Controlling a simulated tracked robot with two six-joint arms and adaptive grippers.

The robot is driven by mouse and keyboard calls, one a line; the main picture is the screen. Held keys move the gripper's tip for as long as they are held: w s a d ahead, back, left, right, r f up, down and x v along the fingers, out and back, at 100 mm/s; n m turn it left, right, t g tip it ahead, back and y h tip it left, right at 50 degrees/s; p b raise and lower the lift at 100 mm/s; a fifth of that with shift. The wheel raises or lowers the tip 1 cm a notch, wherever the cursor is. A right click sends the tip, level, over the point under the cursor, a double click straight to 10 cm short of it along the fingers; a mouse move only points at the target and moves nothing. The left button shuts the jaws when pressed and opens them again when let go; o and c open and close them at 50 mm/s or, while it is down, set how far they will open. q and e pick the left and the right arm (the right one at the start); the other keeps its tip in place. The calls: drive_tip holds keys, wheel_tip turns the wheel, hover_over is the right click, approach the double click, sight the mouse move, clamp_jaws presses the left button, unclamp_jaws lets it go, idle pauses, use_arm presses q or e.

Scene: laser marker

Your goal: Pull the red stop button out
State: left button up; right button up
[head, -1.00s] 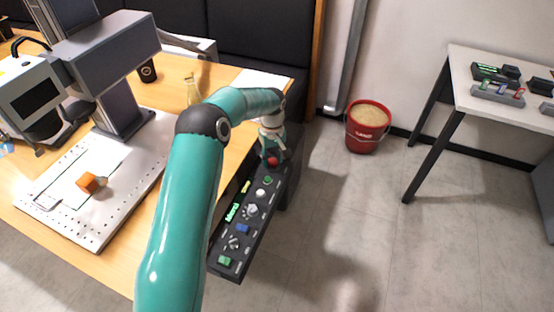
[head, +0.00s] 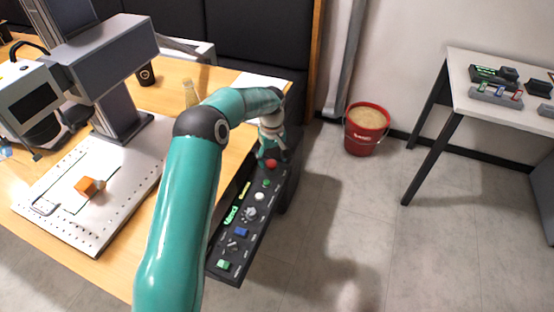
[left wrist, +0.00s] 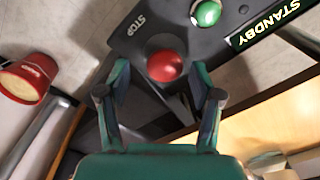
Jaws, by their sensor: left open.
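The red stop button (head: 271,163) sits at the far end of the dark control panel (head: 231,262). In the left wrist view the red button (left wrist: 164,66) is a round knob beside the word STOP. My left gripper (left wrist: 161,95) is open there, with one finger on each side and the button just beyond the fingertips, in the gap's line. I see no clear contact. In the head view my left gripper (head: 271,150) is at the button, partly hidden by its own wrist. My right gripper is not in view.
A green button (left wrist: 207,13) and a lit STANDBY display (left wrist: 262,24) are close to the stop button. The laser marker (head: 105,50) stands on the wooden table at left. A red bucket (head: 366,128) of sand stands on the floor. The floor right of the panel is clear.

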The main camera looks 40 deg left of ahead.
use_arm(q)
wheel_tip(320, 180, up, 12)
idle(0.6)
